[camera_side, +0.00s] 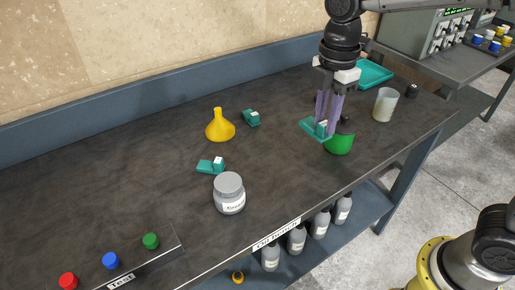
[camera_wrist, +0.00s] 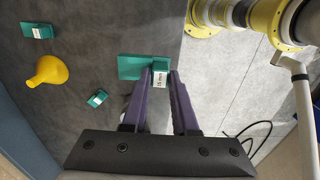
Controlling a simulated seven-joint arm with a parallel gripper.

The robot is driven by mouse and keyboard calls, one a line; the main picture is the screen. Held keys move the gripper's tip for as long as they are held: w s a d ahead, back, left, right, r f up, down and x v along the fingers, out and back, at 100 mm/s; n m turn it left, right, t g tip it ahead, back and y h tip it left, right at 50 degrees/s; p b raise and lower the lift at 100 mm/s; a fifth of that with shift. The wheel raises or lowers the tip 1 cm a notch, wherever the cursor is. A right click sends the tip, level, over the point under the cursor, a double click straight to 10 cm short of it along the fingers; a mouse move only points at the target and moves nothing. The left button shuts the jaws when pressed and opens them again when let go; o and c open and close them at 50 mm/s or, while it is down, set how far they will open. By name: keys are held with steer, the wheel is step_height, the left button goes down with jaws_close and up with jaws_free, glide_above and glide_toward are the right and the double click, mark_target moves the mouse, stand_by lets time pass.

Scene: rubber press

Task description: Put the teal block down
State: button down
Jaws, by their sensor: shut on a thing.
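My gripper (camera_side: 327,124) is shut on a teal block (camera_side: 312,129), with its purple fingers on either side of the block's raised part. The held block also shows in the wrist view (camera_wrist: 132,67), a white label on its raised part between the fingertips (camera_wrist: 160,76). A second teal block (camera_side: 205,166) lies beside the grey jar, and a third (camera_side: 251,118) lies right of the yellow funnel. Both show in the wrist view.
The dark bench (camera_side: 120,170) holds a yellow funnel (camera_side: 220,127), a grey labelled jar (camera_side: 229,195), a translucent beaker (camera_side: 385,104) and a teal tray (camera_side: 374,73). Red, blue and green buttons (camera_side: 111,261) stand at the front left. Bare bench lies between the jar and the green container.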

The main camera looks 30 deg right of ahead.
steer(key=w+a+f, duration=0.1)
steer(key=w+f, duration=0.2)
steer(key=w, duration=0.2)
steer(key=w+a+f, duration=0.2)
steer(key=w+f, duration=0.2)
steer(key=w, duration=0.1)
steer(key=w+a+f, duration=0.1)
steer(key=w+f, duration=0.3)
steer(key=w, duration=0.1)
steer(key=shift+w+a+f, duration=0.15)
steer(key=shift+w+a, duration=0.05)
steer(key=shift+w, duration=0.15)
steer(key=shift+w+a+f, duration=0.1)
steer(key=shift+w+f, duration=0.2)
steer(key=shift+f, duration=1.6)
steer(key=shift+f, duration=0.1)
steer(key=c, duration=0.7)
jaws_free()
steer(key=shift+f, duration=0.15)
